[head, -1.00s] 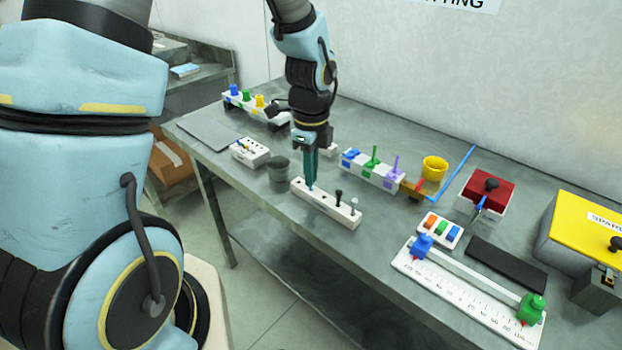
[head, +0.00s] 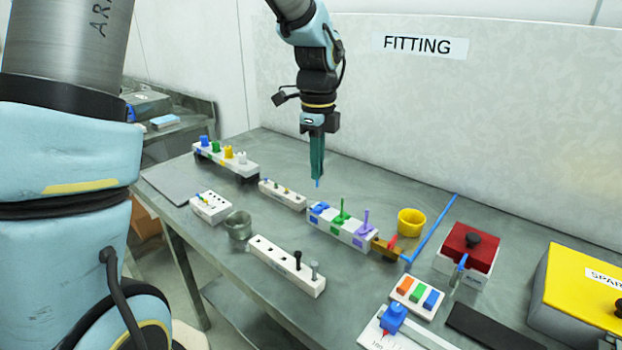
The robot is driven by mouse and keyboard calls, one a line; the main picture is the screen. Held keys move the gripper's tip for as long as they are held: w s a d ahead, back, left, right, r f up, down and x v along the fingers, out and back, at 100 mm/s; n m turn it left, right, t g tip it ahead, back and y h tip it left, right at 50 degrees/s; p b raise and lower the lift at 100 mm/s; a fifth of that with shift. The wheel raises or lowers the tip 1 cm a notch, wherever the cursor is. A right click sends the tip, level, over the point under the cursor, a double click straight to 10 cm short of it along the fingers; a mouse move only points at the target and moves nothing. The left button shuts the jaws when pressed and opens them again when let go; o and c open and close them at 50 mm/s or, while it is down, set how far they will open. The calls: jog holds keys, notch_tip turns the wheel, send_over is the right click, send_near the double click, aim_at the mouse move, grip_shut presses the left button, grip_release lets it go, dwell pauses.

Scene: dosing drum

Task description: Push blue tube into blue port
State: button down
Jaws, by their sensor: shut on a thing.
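My gripper (head: 317,172) is shut on a thin blue tube (head: 317,184), whose blue lower tip shows just below the fingertips. The rest of the tube is hidden between the fingers. The gripper points down and is held in the air. In the picture, the tip is just above the blue end of a white block. The blue port (head: 319,208) is at the left end of that white block (head: 357,239). The tube and port look apart, but the exact height and alignment are hard to tell.
The same block carries a green post (head: 341,212) and a purple post (head: 365,222). A white rack (head: 272,257) with dark and grey pegs stands in front. A yellow cup (head: 411,222) and a red-topped box (head: 469,246) are to the right. A grey cup (head: 239,225) stands left.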

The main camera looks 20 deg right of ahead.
jog(key=f+b, duration=0.3)
jog(key=d+f+b, duration=0.1)
jog(key=shift+w+f, duration=0.25)
jog(key=shift+f, duration=0.5)
jog(key=shift+f+p, duration=0.35)
jog(key=shift+f, duration=0.05)
dwell(1.6)
jog(key=shift+f+b, duration=0.5)
jog(key=shift+f, duration=0.5)
dwell(0.4)
jog(key=c, duration=0.9)
grip_release()
